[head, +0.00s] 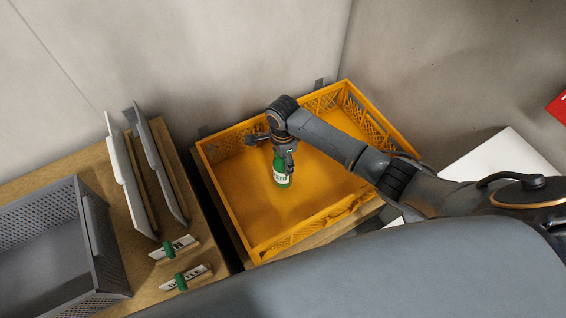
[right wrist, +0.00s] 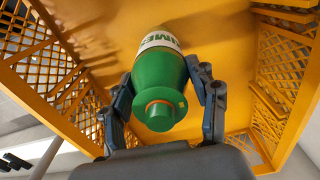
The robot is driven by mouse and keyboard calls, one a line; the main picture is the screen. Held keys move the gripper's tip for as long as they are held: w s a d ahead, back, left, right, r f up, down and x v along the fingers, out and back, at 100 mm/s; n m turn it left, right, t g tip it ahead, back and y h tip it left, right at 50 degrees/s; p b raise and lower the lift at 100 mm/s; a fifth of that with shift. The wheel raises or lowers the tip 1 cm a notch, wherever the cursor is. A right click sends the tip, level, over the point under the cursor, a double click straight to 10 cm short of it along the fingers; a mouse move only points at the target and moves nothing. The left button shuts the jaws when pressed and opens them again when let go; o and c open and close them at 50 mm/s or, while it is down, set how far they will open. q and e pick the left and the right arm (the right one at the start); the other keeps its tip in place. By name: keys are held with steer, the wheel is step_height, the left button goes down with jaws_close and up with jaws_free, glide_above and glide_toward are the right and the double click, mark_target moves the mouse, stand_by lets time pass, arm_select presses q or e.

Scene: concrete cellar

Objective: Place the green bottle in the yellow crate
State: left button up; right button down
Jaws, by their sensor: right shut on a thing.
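The green bottle (head: 282,173) with a white label is inside the walls of the yellow crate (head: 245,230), near the crate's middle in the head view. My right gripper (head: 284,150) is shut on the bottle from above. In the right wrist view the bottle (right wrist: 160,85) sits between the two fingers of the gripper (right wrist: 165,100), its cap end toward the camera. The yellow crate (right wrist: 90,50) surrounds it there. I cannot tell whether the bottle's base touches the crate floor. My left gripper is not in view.
A grey crate (head: 95,245) stands on the wooden table at the left, beside upright panels (head: 130,180). Two small label signs with green knobs (head: 180,278) lie at the table's front. A white box (head: 495,160) is at the right. The crate floor around the bottle is bare.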

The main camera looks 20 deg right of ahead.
steer(key=shift+f, duration=0.8)
steer(key=shift+f, duration=0.15)
steer(key=shift+c, duration=1.9)
jaws_free()
step_height(320, 180, up, 12)
steer(key=shift+r+p, duration=0.15)
steer(key=shift+p, duration=0.5)
